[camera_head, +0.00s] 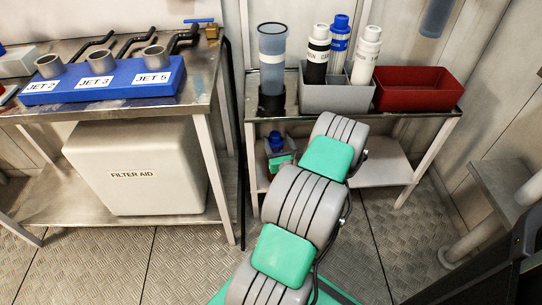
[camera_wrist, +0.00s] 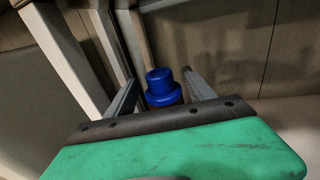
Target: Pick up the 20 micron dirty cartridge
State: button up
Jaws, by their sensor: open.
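A blue, stepped, round-topped object (camera_wrist: 163,92) stands between the two fingers of my gripper (camera_wrist: 160,76) in the wrist view. The fingers are apart on either side of it, and I see no clear contact. Its lower part is hidden by my gripper body, and no label is readable. A blue object also shows below the right table's top in the head view (camera_head: 275,139), beside my green hand. Upright black (camera_head: 317,58), blue (camera_head: 339,42) and white (camera_head: 364,62) cartridges stand in a grey bin. I cannot tell which cartridge is the 20 micron dirty one.
The grey bin (camera_head: 335,97), a red bin (camera_head: 420,90) and a clear blue-tinted cylinder (camera_head: 272,55) stand on the right table. A lower shelf (camera_head: 375,166) is mostly bare. A filter aid box (camera_head: 140,165) stands left.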

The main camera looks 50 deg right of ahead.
aim_at(274, 132)
jog(key=x, duration=0.6)
jog(key=shift+f, duration=0.1)
jog(key=shift+c, duration=0.2)
grip_shut()
dwell(0.4)
dwell(0.3)
